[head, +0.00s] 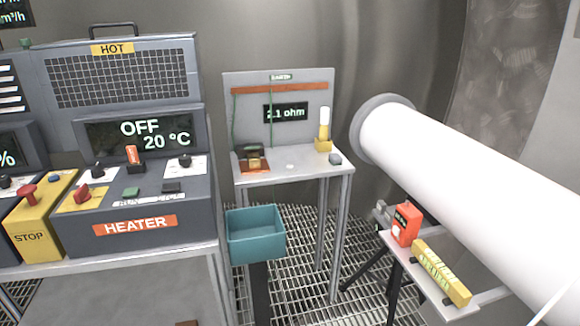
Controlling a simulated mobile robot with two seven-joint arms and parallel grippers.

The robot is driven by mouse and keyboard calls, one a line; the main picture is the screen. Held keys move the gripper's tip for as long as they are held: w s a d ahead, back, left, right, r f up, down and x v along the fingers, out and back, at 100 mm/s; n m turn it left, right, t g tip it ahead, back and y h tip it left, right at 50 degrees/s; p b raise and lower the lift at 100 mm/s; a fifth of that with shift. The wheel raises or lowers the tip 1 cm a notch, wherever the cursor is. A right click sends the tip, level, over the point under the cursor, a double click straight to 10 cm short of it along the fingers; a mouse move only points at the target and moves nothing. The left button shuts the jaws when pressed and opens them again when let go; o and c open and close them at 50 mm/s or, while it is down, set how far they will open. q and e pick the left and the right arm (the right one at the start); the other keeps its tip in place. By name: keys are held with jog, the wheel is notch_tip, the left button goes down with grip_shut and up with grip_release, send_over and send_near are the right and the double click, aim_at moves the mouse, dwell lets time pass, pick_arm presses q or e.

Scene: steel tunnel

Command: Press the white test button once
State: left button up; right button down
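A small, low white round spot (290,167) lies on the grey top of the earth stand (315,166), in front of its upright panel. It looks like a button, but it is too small to be sure. An orange-red box (406,224) on the narrow shelf at right has a dark display and a whitish patch low on its front. I cannot tell whether that patch is a button. Neither of my grippers is in the head view.
The stand's panel has a display (286,112) reading about 2.1 ohm. A yellow-based white cylinder (324,128) stands on it. The heater console (140,190) is at left, a teal bin (256,247) in front. A big white pipe (470,185) and a yellow level-like bar (441,272) are at right.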

pick_arm(q)
grip_shut()
dwell(0.4)
dwell(0.9)
